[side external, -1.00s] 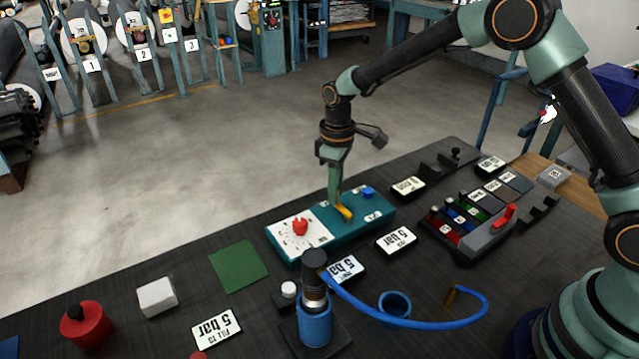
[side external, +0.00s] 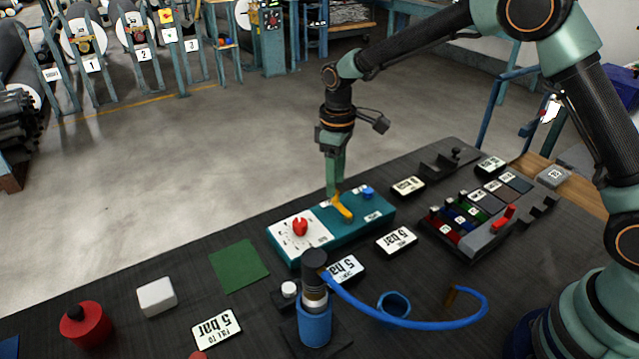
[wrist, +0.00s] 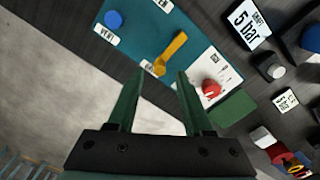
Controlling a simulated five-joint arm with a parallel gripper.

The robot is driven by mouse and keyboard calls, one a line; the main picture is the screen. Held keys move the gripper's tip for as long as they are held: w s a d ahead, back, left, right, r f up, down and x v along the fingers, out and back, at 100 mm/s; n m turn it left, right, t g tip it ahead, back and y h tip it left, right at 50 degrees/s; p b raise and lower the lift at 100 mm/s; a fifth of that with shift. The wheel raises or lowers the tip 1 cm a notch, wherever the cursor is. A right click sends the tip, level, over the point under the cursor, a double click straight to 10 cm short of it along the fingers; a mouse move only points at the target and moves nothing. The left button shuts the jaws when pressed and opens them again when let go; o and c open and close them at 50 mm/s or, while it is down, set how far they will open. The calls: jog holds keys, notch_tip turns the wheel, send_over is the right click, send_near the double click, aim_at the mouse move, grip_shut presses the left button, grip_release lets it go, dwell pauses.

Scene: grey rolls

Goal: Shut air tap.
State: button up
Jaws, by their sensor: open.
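The air tap's yellow lever (side external: 342,207) sits on the teal panel (side external: 358,231), between a red knob (side external: 300,227) on a white dial plate and a blue button (side external: 368,192). In the wrist view the yellow lever (wrist: 172,52) lies slantwise just beyond my fingertips. My gripper (side external: 335,192) hangs pointing down at the panel, by the far end of the lever. In the wrist view my gripper (wrist: 158,75) is open with nothing between its two green fingers. Whether a finger touches the lever cannot be told.
A grey rack with coloured slots (side external: 470,225) stands to the right. A green square (side external: 238,265) lies left of the panel.

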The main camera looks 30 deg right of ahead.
notch_tip(320, 180, up, 9)
dwell(0.3)
jog(key=s+d+r+m+t, duration=0.3)
jog(key=s+d+r, duration=0.2)
jog(key=s+r, duration=0.35)
jog(key=s+d+f+m+t, duration=0.1)
jog(key=s+d+m, duration=0.3)
jog(key=s, duration=0.7)
jog(key=shift+d+t, duration=0.3)
jog(key=shift+t, duration=0.5)
